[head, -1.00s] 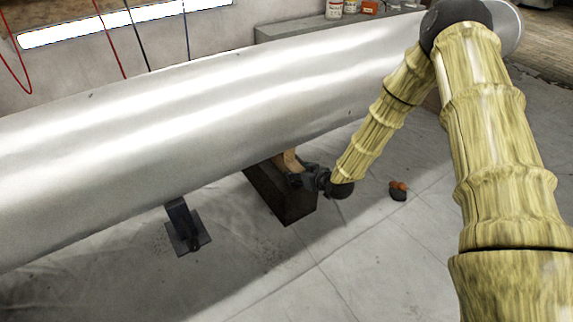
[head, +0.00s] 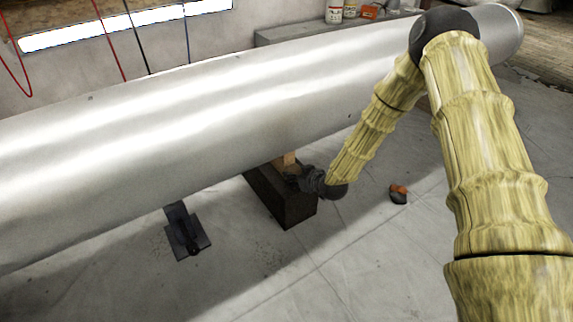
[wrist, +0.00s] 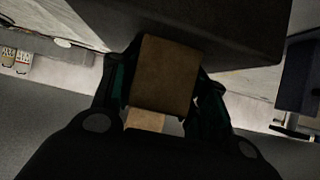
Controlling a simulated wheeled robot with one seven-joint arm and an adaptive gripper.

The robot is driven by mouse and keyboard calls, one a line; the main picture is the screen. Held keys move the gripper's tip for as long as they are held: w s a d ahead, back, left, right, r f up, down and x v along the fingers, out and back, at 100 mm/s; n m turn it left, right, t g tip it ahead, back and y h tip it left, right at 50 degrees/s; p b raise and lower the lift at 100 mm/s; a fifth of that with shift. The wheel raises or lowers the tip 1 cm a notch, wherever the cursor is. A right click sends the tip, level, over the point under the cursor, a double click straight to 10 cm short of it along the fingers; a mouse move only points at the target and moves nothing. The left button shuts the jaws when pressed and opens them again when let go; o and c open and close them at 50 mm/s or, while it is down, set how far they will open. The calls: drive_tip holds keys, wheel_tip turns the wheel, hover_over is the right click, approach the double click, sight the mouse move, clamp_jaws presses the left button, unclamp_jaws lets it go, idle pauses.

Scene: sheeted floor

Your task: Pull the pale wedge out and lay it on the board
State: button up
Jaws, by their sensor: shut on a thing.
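The pale wedge (head: 288,159) is a tan wooden piece between the underside of a big silver cylinder (head: 220,115) and a dark block (head: 277,200) on the floor. In the wrist view the wedge (wrist: 165,75) sits between my two fingers, with the dark block (wrist: 220,25) close behind it. A smaller tan patch (wrist: 146,120) shows below it; I cannot tell if it is the same piece. My gripper (head: 297,177) is shut on the wedge, over the block's top. Whether the wedge touches the cylinder is hidden. I cannot make out a board for certain.
A dark flat plate with an upright part (head: 187,235) stands on the floor left of the block. A small orange and dark thing (head: 398,194) lies to the right. The cylinder hangs low over the work area.

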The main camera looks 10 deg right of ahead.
drive_tip(key=shift+s+d+f+p, duration=0.1)
drive_tip(key=shift+s+d+p, duration=0.2)
drive_tip(key=shift+s, duration=0.35)
drive_tip(key=shift+s+d+r+p, duration=0.1)
drive_tip(key=shift+s+d+p, duration=0.1)
drive_tip(key=shift+s+p, duration=0.35)
drive_tip(key=shift+s+d+f+p, duration=0.1)
drive_tip(key=shift+s+d+p, duration=0.15)
drive_tip(key=shift+s, duration=0.5)
drive_tip(key=shift+s, duration=0.1)
drive_tip(key=s+d+p, duration=0.1)
drive_tip(key=s+p, duration=0.1)
drive_tip(key=s, duration=0.2)
drive_tip(key=s+d+p, duration=0.1)
drive_tip(key=s+d, duration=0.1)
drive_tip(key=s, duration=0.2)
drive_tip(key=s+d+p, duration=0.1)
drive_tip(key=s+p, duration=0.1)
drive_tip(key=s, duration=0.2)
drive_tip(key=shift+d+r+p, duration=0.2)
drive_tip(key=shift+r+p, duration=0.1)
drive_tip(key=shift+r, duration=0.05)
idle(0.8)
drive_tip(key=shift+a, duration=0.1)
idle(0.4)
